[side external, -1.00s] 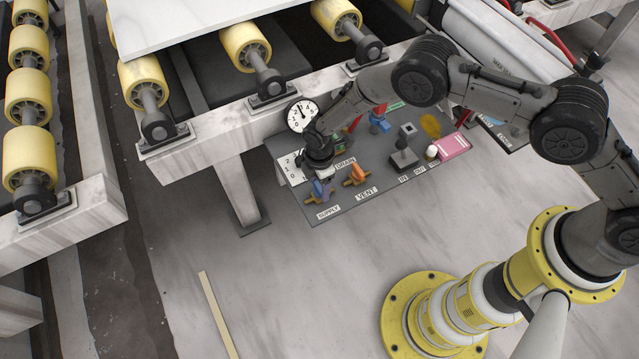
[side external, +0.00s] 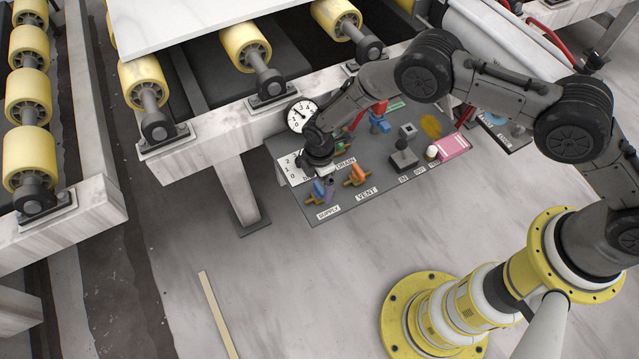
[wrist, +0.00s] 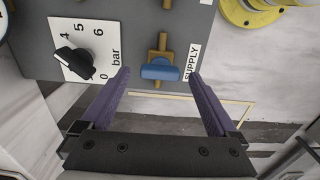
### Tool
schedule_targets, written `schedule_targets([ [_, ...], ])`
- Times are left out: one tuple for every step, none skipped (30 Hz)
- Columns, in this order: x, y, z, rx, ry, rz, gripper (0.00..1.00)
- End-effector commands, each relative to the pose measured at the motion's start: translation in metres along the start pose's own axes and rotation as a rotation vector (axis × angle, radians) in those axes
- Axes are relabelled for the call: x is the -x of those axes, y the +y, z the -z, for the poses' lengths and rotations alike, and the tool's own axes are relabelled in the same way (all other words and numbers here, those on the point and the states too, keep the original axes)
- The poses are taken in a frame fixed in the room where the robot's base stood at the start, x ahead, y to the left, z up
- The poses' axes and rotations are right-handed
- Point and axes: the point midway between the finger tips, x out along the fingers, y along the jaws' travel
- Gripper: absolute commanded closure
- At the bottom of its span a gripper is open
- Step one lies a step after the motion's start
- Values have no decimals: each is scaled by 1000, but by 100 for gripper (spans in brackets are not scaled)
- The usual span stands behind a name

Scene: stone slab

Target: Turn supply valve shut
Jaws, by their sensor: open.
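The supply valve shows in the wrist view, with a blue handle (wrist: 160,72) on a brass body (wrist: 162,45), beside the SUPPLY label (wrist: 192,62). The blue handle lies crosswise to the brass pipe there. In the side view the blue handle (side external: 319,188) is at the panel's near left corner. My gripper (wrist: 158,74) is open, its two purple fingers spread wide on the left and right of the handle with gaps on both sides. Nothing is between the fingers' lower parts. In the side view my gripper (side external: 325,186) is right at the valve; contact cannot be told.
A black pressure knob (wrist: 75,60) on a white bar scale sits left of the valve. The orange vent valve (side external: 357,175) stands to the right. A dial gauge (side external: 302,116), a grey lever (side external: 403,158) and a pink block (side external: 454,148) are farther along. Floor before the panel is open.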

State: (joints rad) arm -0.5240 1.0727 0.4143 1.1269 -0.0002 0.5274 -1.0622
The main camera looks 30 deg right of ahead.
Motion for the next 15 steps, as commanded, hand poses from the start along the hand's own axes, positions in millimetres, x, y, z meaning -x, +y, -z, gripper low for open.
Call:
schedule_targets([
  [9, 1, 1, 0, 2, -3, 5],
  [15, 1, 1, 0, 2, -4, 5],
  [22, 1, 0, 0, 1, -3, 5],
  [29, 1, 1, 0, 2, -3, 5],
  [36, 1, 1, 0, 2, -4, 5],
  [45, 1, 1, 0, 2, -4, 5],
  [52, 1, 0, 0, 2, -3, 5],
  [58, 1, 1, 0, 2, -3, 5],
  [67, 1, 1, 0, 2, -4, 5],
  [73, 1, 0, 0, 2, -3, 5],
  [80, 1, 0, 0, 1, -3, 5],
  [87, 1, 0, 1, 2, -3, 5],
  [93, 1, 0, 1, 2, -3, 5],
  [98, 0, 0, 1, 1, -2, 5],
  [104, 0, 0, 1, 1, -1, 5],
])
